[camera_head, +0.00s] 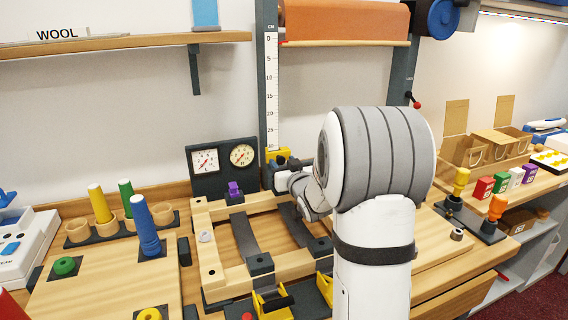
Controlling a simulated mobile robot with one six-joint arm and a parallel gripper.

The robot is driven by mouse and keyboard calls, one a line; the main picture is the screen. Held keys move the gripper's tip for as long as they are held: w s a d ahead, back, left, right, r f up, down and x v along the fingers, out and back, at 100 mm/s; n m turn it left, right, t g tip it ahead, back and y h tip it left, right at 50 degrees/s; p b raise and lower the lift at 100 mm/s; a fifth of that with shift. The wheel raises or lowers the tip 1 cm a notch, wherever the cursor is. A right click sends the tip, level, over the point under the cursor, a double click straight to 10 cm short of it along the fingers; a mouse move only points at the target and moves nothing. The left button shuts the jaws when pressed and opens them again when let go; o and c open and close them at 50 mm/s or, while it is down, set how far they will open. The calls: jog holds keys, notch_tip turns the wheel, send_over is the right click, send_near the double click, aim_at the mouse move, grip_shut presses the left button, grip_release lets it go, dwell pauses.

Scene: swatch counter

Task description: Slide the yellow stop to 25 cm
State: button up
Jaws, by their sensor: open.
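The white vertical ruler (271,92) has CM at its top and marks running from 0 down past 25 to about 30. The yellow stop (278,154) sits at the foot of the ruler, just below the lowest printed number, about 30. My gripper (281,165) is open and right at the stop, at its lower side. Its dark fingers overlap the stop in the picture, so I cannot tell whether they touch it. Part of the stop is hidden behind them.
Two dials (223,158) stand left of the ruler's foot. An orange fabric roll (345,22) hangs above. My arm hides the area right of the stop.

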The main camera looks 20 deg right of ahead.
jog(key=shift+w, duration=0.15)
jog(key=shift+c, duration=0.4)
grip_shut()
